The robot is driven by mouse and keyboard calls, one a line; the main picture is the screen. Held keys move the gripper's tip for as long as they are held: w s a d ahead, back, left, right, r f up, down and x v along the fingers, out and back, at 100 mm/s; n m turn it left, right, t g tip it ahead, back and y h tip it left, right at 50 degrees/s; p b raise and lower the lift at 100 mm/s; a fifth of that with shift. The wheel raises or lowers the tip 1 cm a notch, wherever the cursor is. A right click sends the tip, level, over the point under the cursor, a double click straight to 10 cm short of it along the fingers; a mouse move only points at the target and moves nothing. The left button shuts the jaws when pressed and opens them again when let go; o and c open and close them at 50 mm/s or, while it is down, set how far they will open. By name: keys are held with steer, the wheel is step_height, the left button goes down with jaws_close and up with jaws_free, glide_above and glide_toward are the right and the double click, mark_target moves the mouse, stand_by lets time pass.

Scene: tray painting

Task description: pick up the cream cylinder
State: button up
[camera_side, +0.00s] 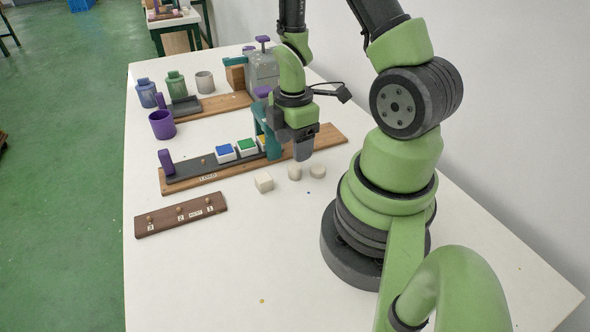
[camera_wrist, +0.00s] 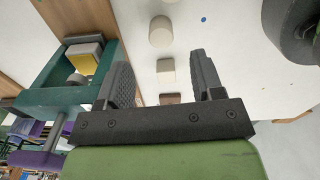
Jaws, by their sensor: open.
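Three small cream pieces lie in a row on the white table in the side view. The right one (camera_side: 317,170) looks like a short cylinder. The middle one (camera_side: 294,171) is rounded or many-sided; I cannot tell which. The left one is a cube (camera_side: 264,182). In the wrist view the middle piece (camera_wrist: 160,30) lies beyond my fingertips, the cube (camera_wrist: 166,70) shows between the fingers, and the right piece is mostly cut off at the top edge. My gripper (camera_side: 303,154) is open and empty, pointing down above the table near the middle and right pieces.
A long wooden board (camera_side: 335,136) with blue, green and yellow blocks and a teal frame (camera_side: 262,125) stands close to my gripper. A brown peg board (camera_side: 181,214) lies at the front left. A purple cup (camera_side: 162,125) stands farther back. The table front is clear.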

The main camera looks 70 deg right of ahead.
mark_target(295, 165)
steer(key=shift+s+f, duration=0.15)
steer(key=shift+f, duration=3.15)
steer(key=c, duration=1)
steer(key=shift+r, duration=0.1)
